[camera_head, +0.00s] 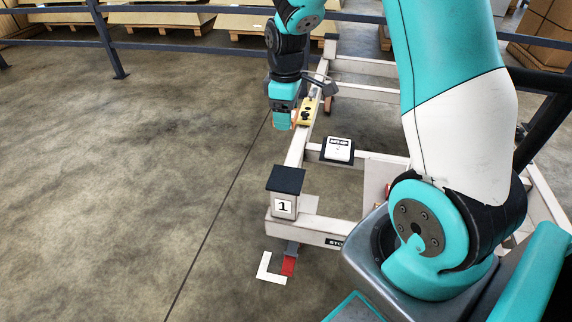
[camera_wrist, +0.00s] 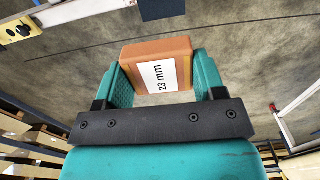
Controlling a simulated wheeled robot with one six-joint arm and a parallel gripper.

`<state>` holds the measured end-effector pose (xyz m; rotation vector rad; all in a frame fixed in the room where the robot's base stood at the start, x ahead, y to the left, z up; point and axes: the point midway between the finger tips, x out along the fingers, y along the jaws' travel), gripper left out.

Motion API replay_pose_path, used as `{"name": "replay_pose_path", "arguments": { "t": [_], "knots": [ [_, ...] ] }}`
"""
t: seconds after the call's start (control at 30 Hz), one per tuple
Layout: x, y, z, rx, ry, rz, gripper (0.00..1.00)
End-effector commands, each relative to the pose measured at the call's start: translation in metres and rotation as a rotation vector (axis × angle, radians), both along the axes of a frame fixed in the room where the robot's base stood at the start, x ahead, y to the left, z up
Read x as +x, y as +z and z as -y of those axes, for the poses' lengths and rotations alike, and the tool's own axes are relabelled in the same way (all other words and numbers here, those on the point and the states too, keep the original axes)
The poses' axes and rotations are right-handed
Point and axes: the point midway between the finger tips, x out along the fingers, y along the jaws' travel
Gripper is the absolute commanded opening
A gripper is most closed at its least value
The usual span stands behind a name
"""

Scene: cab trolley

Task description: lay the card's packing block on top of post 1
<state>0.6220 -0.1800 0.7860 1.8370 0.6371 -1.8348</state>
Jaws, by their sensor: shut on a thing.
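An orange-brown packing block (camera_wrist: 138,54) with a white label reading "23 mm" is held between the two teal fingers of my gripper (camera_head: 283,119) in the wrist view. My gripper is shut on it, in the air beside the trolley's left rail in the head view. Post 1 (camera_head: 284,206) stands at the trolley's near left corner, marked "1", with a bare dark top pad (camera_head: 287,179). My gripper is beyond the post in the picture, apart from it. The white card (camera_head: 339,148) lies on a dark plate on a crossbar; its print is too small to read.
A yellow box with black knobs (camera_head: 307,111) is on the left rail close to my gripper. The white trolley frame (camera_head: 341,226) has open gaps between its bars. A red piece and a white corner mark (camera_head: 268,270) are near the post's foot. The floor at left is clear.

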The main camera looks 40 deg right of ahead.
Motion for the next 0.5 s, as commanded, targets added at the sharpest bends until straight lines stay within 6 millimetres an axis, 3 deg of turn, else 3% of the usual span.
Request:
{"name": "replay_pose_path", "arguments": {
  "t": [0.07,0.5],
  "knots": [
    [-0.001,-0.008,0.0,0.001,-0.006,-0.003,0.39],
    [-0.001,-0.127,0.0,0.001,-0.007,-0.005,0.39]
  ]
}}
